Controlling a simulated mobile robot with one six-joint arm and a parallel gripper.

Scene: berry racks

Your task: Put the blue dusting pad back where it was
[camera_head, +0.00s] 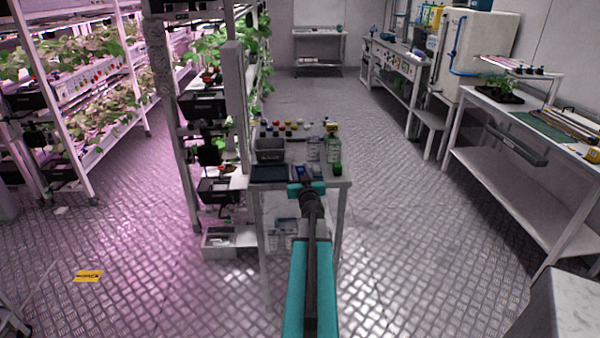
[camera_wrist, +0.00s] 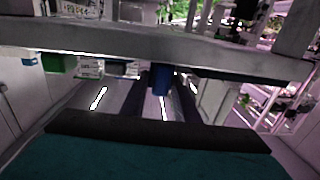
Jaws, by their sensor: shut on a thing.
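My gripper (camera_wrist: 162,92) is shut on a small blue block, the blue dusting pad (camera_wrist: 161,78), which sits between the two dark fingers in the wrist view. In the head view my gripper (camera_head: 306,190) is at the near edge of a small metal table (camera_head: 335,183). The pad is too small there to tell from the teal and blue parts at the arm's end. The wrist view shows the table's grey edge just beyond the pad; I cannot tell whether they touch.
The table holds a dark blue tray (camera_head: 270,173), a grey bin (camera_head: 270,152), bottles (camera_head: 333,150) and several small coloured-capped jars. Plant racks (camera_head: 75,100) stand left and a bench (camera_head: 530,115) stands right. A yellow floor sign (camera_head: 88,276) lies left; the aisle right of the table is clear.

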